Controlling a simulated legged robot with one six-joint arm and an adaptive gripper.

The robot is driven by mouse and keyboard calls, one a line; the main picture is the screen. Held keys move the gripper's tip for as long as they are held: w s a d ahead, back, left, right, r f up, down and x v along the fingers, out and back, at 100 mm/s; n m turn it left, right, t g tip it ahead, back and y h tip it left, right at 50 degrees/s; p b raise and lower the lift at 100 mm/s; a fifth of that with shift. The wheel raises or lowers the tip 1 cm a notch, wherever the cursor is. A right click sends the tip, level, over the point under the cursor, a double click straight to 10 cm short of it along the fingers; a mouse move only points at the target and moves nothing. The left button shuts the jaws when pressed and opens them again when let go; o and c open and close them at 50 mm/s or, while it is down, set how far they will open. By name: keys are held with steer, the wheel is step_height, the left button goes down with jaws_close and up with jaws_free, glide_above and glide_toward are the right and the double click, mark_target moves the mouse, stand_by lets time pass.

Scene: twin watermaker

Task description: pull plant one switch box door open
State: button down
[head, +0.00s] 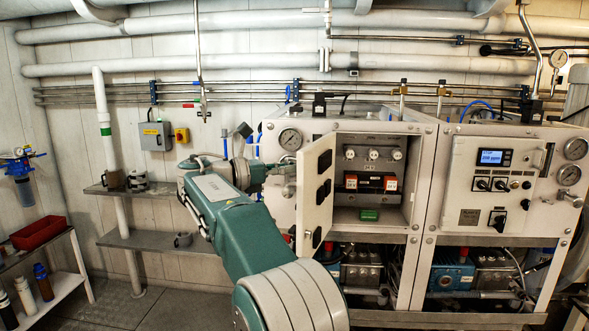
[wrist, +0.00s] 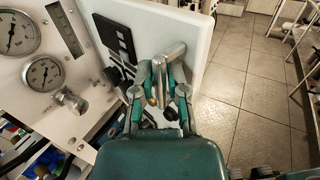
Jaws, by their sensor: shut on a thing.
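The plant one switch box door (head: 315,189) is a pale panel with dark switches. In the head view it stands swung outward, and the inside of the switch box (head: 374,217) shows to its right, with fuses, orange-and-white parts and a green block. In the wrist view the door (wrist: 198,28) carries a metal bar handle (wrist: 170,66). My gripper (wrist: 164,92) is shut on that handle. In the head view my arm reaches the door from the left, and my gripper (head: 262,172) is partly hidden by the wrist.
The second plant's panel (head: 489,185) with a lit display stands at the right. Gauges (wrist: 42,73) sit left of the door. Wall shelves (head: 150,240) are at the left, and a red tray (head: 38,232) is on a rack.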

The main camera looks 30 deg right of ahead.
stand_by(0.4)
steer(key=c, duration=0.7)
jaws_free()
steer(key=a, duration=0.8)
steer(key=w+a, duration=0.1)
steer(key=a, duration=0.3)
steer(key=shift+f, duration=0.1)
